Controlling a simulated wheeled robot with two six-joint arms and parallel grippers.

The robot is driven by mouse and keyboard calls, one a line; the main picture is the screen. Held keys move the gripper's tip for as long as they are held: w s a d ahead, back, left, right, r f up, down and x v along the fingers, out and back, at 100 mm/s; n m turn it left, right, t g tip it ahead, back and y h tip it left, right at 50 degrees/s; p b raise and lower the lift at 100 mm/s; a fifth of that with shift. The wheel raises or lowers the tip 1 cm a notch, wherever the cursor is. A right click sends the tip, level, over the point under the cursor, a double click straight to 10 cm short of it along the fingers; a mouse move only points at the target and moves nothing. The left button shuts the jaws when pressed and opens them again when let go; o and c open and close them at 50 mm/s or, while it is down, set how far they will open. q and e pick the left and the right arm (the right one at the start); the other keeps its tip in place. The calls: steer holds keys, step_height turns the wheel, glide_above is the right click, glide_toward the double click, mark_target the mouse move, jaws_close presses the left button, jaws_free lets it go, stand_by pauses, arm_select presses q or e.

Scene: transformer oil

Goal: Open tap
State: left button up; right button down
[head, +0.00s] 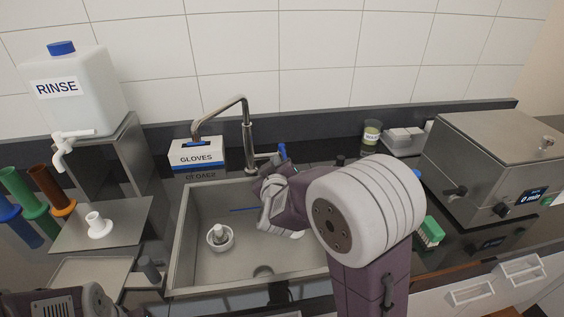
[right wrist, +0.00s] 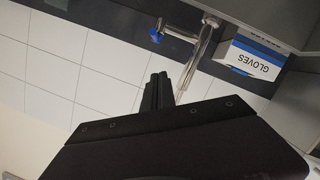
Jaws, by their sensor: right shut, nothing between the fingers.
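The metal tap (head: 247,130) stands behind the sink, with its spout curving to the left. Its blue-tipped handle (head: 281,151) is at the right of its base; it also shows in the right wrist view (right wrist: 156,37). In the head view, my right arm covers the fingertips, so I cannot tell the exact distance. My left gripper is out of view; only part of my left arm shows at the lower left.
The sink (head: 185,240) holds a small white piece (head: 220,236). A gloves box (head: 196,155) stands left of the tap. A RINSE container (head: 75,90) with its own white tap is at the left. A metal heating box (head: 490,165) stands at the right.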

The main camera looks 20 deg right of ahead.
mark_target(284, 154)
steer(key=w+d+f, duration=0.5)
steer(key=w, duration=0.3)
steer(key=shift+w+d+b, duration=0.25)
steer(key=shift+d+b, duration=0.1)
steer(key=shift+f, duration=0.1)
